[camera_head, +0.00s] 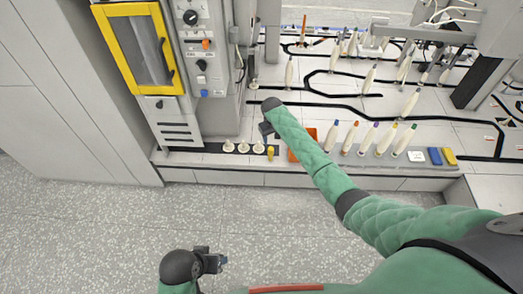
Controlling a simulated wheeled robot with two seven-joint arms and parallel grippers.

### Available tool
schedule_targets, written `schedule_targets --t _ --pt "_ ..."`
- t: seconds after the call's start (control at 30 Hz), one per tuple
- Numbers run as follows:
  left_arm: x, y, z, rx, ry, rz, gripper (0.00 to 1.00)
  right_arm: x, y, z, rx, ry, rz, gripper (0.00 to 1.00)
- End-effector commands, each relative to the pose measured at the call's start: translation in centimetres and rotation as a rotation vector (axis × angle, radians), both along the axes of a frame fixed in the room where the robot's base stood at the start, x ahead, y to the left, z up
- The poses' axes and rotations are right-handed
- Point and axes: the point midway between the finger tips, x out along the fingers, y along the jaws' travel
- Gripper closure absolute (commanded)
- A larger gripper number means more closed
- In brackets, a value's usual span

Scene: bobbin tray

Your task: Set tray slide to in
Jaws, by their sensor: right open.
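A grey tray (348,158) holding a row of cream bobbins (384,140) with coloured tips sits on the front of the bench, right of my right arm. I cannot tell which part is its slide, or whether it is in or out. An orange piece (293,156) shows partly behind my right forearm. My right gripper (266,131) is small in view, open, above the bench front just left of the orange piece, apart from the tray. My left gripper (218,263) is low in the picture over the floor, away from the bench; its jaws are too small to judge.
A grey machine (205,60) with a yellow-framed door (140,50) and knobs stands at left. Several white round pieces (244,147) and a yellow one (270,153) line the front edge. Blue (435,156) and yellow (449,156) blocks lie at right. Bobbins stand behind on black tracks.

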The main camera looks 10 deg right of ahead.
Motion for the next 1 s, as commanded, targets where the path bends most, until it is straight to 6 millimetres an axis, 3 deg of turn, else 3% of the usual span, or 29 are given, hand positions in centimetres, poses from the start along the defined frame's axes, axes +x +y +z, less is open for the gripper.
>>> schedule_targets --t 0.03,0.17,0.37,0.8,1.0 --pt "0.1 -0.1 0.0 -0.006 -0.008 0.002 0.52 -0.6 -0.5 -1.6 0.003 0.028 -0.013 0.51" --pt "0.6 -0.3 0.1 -0.018 -0.031 0.008 0.52 -1.5 -1.1 -4.0 0.019 0.065 -0.039 0.51" --pt "1.1 -0.5 0.3 -0.031 -0.06 0.016 0.52 -1.1 -0.7 -4.5 0.036 0.047 -0.047 0.51" --pt "1.2 -0.8 -0.1 -0.038 -0.065 0.013 0.52 -1.1 -0.7 -10.3 0.035 0.046 -0.046 0.51" --pt "1.2 -0.9 -0.1 -0.041 -0.069 0.012 0.52 -1.1 -0.7 -11.5 0.035 0.045 -0.046 0.51"
